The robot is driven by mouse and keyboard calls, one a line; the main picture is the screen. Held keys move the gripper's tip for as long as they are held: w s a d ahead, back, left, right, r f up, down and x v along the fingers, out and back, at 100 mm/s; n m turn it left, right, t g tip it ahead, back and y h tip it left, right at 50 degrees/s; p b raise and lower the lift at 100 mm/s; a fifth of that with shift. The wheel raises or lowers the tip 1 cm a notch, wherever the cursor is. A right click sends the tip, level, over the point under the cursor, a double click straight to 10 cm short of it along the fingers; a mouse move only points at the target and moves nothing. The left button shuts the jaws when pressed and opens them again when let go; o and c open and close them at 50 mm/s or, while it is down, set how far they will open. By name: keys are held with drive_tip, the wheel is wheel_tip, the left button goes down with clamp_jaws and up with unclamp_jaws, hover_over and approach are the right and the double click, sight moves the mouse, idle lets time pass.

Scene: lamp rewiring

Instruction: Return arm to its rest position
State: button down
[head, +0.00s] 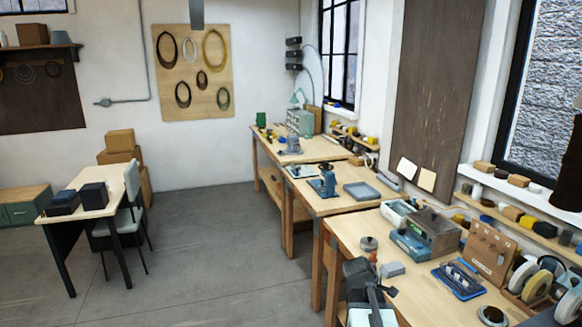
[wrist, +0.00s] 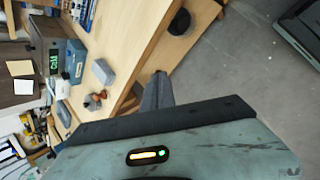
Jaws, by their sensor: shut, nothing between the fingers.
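My dark arm shows at the bottom of the head view, folded low by the left front edge of the nearest workbench (head: 345,238). My gripper (head: 389,292) is at its end, close to the bench edge; I cannot tell the exact gap. In the wrist view my gripper (wrist: 158,82) is a narrow grey shape pointing away from the camera, shut and empty. Below it in that view lies the pale green top of my own body with a lit indicator.
The near bench holds a grey block (head: 391,269), a blue-based meter (head: 430,235) and wire spools (head: 537,285). More benches run along the right wall. A table (head: 95,203) and chair (head: 130,215) stand at left. The floor between is clear.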

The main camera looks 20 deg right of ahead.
drive_tip(key=w+a+f+m+y, duration=0.1)
drive_tip(key=a, duration=0.7)
drive_tip(key=w+a+f+y, duration=0.1)
drive_tip(key=a+f, duration=0.1)
drive_tip(key=a, duration=0.5)
drive_tip(key=s+a+f+m+g+y, duration=0.1)
drive_tip(key=s+a+m+y, duration=0.1)
drive_tip(key=a, duration=0.5)
drive_tip(key=s+a+f+m+g+y, duration=0.1)
drive_tip(key=s+a+m+y, duration=0.1)
drive_tip(key=s+a+m, duration=0.3)
drive_tip(key=a+m+b, duration=0.1)
drive_tip(key=a+m, duration=0.1)
drive_tip(key=shift+s+a+g, duration=0.25)
drive_tip(key=shift+a+g, duration=0.05)
drive_tip(key=shift+d+f, duration=0.1)
